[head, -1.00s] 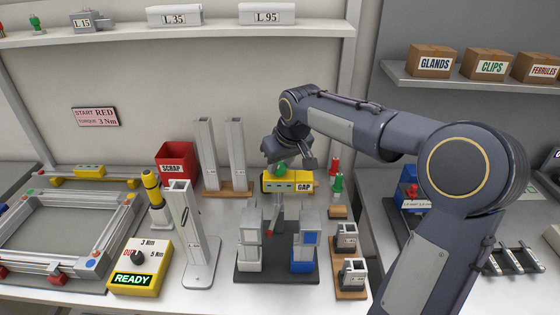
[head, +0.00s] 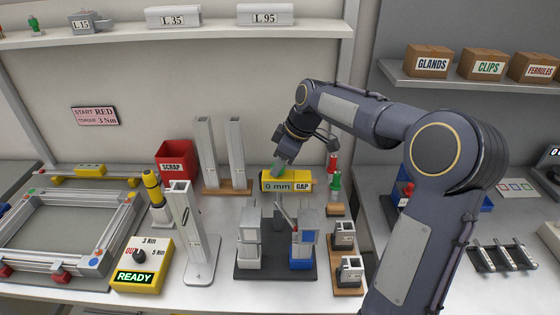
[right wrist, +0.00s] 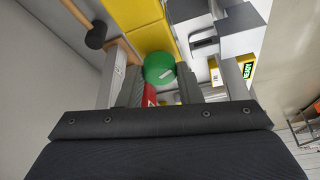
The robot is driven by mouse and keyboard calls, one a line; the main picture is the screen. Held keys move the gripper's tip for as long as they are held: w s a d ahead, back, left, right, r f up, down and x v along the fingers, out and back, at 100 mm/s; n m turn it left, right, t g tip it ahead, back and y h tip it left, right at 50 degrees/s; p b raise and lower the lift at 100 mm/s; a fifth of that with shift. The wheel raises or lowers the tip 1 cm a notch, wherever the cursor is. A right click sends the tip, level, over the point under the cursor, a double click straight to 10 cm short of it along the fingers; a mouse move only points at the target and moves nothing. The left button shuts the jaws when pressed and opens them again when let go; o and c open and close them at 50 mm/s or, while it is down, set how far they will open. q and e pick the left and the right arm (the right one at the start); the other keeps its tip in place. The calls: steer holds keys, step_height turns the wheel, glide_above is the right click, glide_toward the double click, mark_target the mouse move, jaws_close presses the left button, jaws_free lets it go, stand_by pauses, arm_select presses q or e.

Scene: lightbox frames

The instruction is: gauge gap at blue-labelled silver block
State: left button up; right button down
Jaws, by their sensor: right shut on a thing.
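The blue-labelled silver block (head: 309,220) stands upright on the right part of a dark base, its blue label and blue foot facing me. A similar silver block with a pale front (head: 249,228) stands left of it, with a gap between them. The yellow GAP gauge box (head: 268,182) is behind the blocks and reads 0 mm. My right gripper (head: 281,169) is at the box's top, above the gap. In the right wrist view it is shut on a round green handle (right wrist: 160,68). The handle's lower end is hidden. My left gripper is out of view.
Tall silver columns (head: 205,150) and a red SCRAP bin (head: 174,158) stand behind to the left. A single upright (head: 181,230) and the yellow torque unit (head: 150,255) stand left of the blocks. Small parts on wooden holders (head: 347,288) are close on the right.

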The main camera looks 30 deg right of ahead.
stand_by(0.3)
steer(key=c, duration=1)
jaws_free()
steer(key=v, duration=0.7)
steer(key=shift+d+r+b, duration=0.15)
steer(key=shift+r+b, duration=0.2)
steer(key=shift+s, duration=0.1)
